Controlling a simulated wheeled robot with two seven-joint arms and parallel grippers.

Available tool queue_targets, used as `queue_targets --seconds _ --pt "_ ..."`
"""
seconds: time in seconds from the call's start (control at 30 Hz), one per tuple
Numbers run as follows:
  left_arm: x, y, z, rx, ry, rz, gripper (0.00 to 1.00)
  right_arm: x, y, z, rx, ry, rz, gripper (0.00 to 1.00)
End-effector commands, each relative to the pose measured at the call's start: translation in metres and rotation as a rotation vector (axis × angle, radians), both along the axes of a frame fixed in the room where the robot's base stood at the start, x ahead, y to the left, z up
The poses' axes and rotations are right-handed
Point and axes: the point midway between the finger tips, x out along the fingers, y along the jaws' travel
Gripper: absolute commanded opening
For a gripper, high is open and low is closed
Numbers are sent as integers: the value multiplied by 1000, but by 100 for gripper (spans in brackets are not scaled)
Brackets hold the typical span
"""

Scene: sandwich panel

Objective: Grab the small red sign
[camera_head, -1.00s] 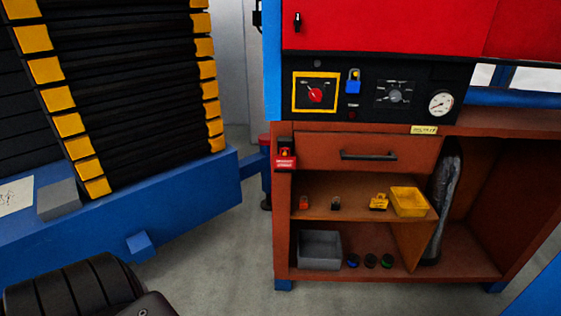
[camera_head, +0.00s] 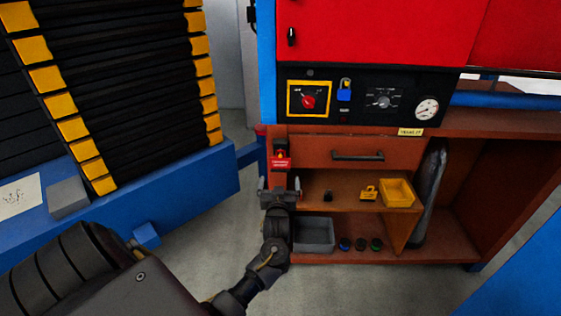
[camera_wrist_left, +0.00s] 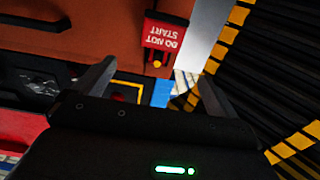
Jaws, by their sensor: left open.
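The small red sign (camera_head: 280,162) hangs at the upper left corner of the brown cabinet, below the control panel. In the left wrist view the sign (camera_wrist_left: 165,32) appears upside down with "DO NOT START" lettering, ahead of and between the two fingers. My left gripper (camera_head: 279,184) is open just below the sign in the head view, with its fingers pointing up; it also shows in the left wrist view (camera_wrist_left: 152,80). Nothing is between its fingertips that I can see touching them. My right gripper is not in view.
The cabinet has a drawer with a black handle (camera_head: 358,156), a yellow bin (camera_head: 397,193), a yellow padlock (camera_head: 369,193) and a grey bin (camera_head: 315,235) on its shelves. The control panel (camera_head: 366,99) is above. A blue machine base (camera_head: 190,187) stands at left.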

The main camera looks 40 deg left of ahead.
Motion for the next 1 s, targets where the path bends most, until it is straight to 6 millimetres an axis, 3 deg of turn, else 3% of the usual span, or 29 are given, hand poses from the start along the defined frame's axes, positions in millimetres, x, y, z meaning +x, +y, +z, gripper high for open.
queue_targets --seconds 0.13,0.43,0.67,1.0 --pt "5 4 1 2 -1 1 96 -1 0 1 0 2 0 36" --pt "40 30 1 2 0 1 96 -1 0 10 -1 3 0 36" --pt "45 35 0 1 1 0 96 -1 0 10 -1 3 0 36" --pt "75 60 5 1 2 0 96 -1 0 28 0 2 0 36"
